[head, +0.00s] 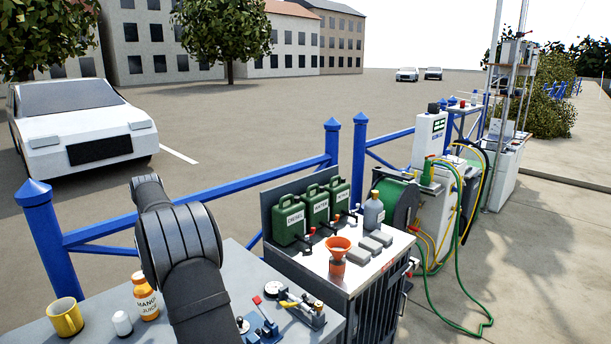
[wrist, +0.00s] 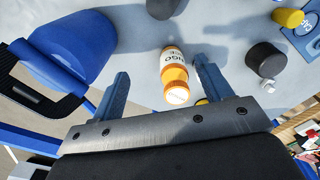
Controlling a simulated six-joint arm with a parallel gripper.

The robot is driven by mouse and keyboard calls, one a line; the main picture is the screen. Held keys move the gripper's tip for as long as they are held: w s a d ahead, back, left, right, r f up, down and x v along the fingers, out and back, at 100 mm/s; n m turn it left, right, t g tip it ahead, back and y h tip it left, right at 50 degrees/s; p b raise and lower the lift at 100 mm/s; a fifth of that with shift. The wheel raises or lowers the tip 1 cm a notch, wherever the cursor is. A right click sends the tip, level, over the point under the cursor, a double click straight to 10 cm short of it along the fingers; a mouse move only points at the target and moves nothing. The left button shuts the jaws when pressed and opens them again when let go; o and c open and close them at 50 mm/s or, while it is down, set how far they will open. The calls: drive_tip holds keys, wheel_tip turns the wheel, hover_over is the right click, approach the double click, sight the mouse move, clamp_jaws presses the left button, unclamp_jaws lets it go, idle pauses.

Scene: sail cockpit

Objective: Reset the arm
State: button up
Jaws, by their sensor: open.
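My gripper (wrist: 162,69) shows in the wrist view with its two blue-grey fingers spread apart and nothing held between them. An orange bottle with a white label (wrist: 174,77) shows between and beyond the fingers; I cannot tell how far off it is. In the head view the mango juice bottle (head: 146,302) stands upright on the grey table at the lower left. My dark arm rises over that table in the head view, and the gripper itself is not seen there.
A yellow mug (head: 66,318) and a small white bottle (head: 122,324) stand near the juice. Small tools (head: 297,308) lie right of my arm. A blue railing (head: 290,178) runs behind. Green canisters (head: 315,206) and an orange funnel (head: 338,258) stand on a cabinet at the right.

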drive_tip(key=d+r, duration=0.3)
drive_tip(key=d, duration=0.2)
drive_tip(key=s+d+n, duration=0.2)
drive_tip(key=s, duration=1.1)
drive_tip(key=s+a+f, duration=0.1)
drive_tip(key=a+f, duration=0.5)
drive_tip(key=a, duration=0.3)
drive_tip(key=shift+s, duration=0.25)
drive_tip(key=shift+f, duration=0.1)
